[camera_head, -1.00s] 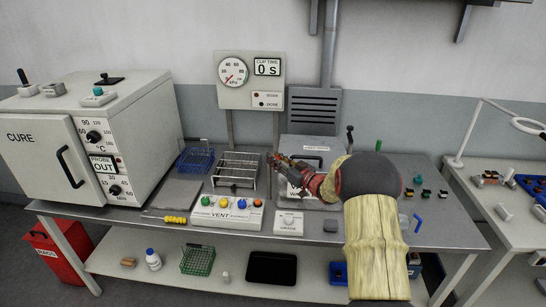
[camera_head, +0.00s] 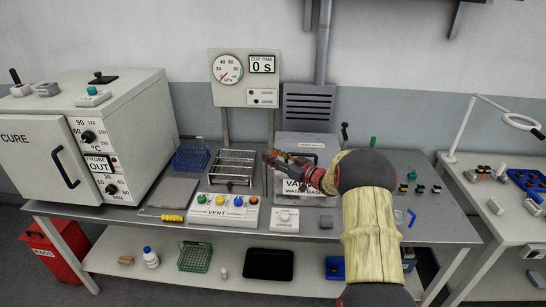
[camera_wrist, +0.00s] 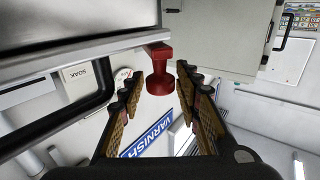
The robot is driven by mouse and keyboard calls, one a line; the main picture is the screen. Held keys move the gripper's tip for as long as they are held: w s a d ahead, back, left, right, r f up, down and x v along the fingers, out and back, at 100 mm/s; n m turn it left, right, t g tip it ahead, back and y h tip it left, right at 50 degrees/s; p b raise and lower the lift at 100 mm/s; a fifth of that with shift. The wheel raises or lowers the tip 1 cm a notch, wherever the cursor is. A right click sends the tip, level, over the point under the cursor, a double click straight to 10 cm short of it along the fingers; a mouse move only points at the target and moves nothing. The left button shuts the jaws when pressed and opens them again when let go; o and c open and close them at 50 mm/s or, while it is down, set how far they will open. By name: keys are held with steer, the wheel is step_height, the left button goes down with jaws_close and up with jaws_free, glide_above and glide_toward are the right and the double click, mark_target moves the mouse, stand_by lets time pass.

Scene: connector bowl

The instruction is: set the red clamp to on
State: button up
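The red clamp (camera_wrist: 158,84) shows in the wrist view as a red block with a stem and a round knob, at the edge of a grey metal body. My gripper (camera_wrist: 157,77) is open. Its two padded fingers stand on either side of the clamp with a gap to each; I cannot tell how deep the clamp sits between them. In the head view my gripper (camera_head: 272,159) is by the left side of the varnish water bath (camera_head: 308,141), and the clamp cannot be told apart from it there.
A wire rack (camera_head: 232,166) stands just left of my gripper. The vent panel (camera_head: 222,212) with coloured knobs and a small white box (camera_head: 285,220) lie in front. A white oven (camera_head: 125,130) stands at the left. A gauge panel (camera_head: 244,78) rises behind.

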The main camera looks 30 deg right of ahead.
steer(key=shift+o, duration=0.9)
